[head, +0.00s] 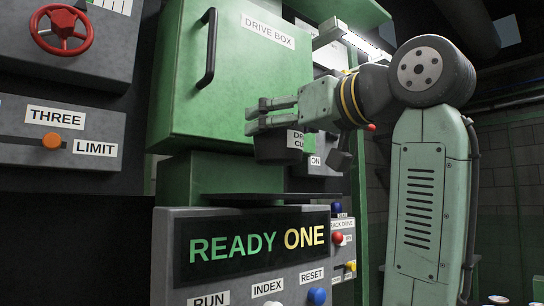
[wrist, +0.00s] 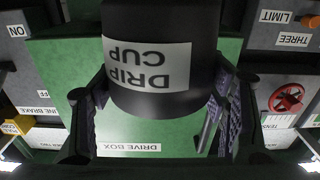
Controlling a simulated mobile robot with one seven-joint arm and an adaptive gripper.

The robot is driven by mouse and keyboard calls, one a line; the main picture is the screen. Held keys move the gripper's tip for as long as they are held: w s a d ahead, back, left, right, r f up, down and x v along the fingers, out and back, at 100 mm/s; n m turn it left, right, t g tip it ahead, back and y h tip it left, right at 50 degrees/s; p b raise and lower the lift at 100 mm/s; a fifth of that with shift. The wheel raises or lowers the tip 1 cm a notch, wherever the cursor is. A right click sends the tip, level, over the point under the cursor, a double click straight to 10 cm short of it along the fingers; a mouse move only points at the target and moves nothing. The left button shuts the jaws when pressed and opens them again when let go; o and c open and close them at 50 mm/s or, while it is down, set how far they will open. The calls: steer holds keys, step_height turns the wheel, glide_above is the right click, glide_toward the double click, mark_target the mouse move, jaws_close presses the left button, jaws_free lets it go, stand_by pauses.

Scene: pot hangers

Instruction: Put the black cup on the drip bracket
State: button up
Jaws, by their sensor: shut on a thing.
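My gripper (head: 257,115) is shut on the black cup (head: 278,149), in front of the lower part of the green drive box. A thin dark ledge (head: 272,198) juts out below the cup, above the display panel. It may be the drip bracket; no label shows on it. A clear gap lies between cup and ledge.
The green drive box (head: 235,75) with its black handle (head: 208,48) stands close behind the gripper. The display panel (head: 255,246) with buttons is below. A red handwheel (head: 62,30) and an orange slider knob (head: 52,141) are at left. Red and blue knobs stand right of the display.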

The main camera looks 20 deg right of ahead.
steer(key=w, duration=0.3)
steer(key=w+d+p, duration=0.1)
steer(key=w, duration=0.1)
steer(key=w+d+f+p, duration=0.1)
steer(key=w, duration=0.2)
steer(key=shift+w, duration=0.3)
steer(key=shift+f+p, duration=0.5)
steer(key=shift+f, duration=1.15)
steer(key=shift+f, duration=0.2)
steer(key=o, duration=1.1)
steer(key=shift+r, duration=0.15)
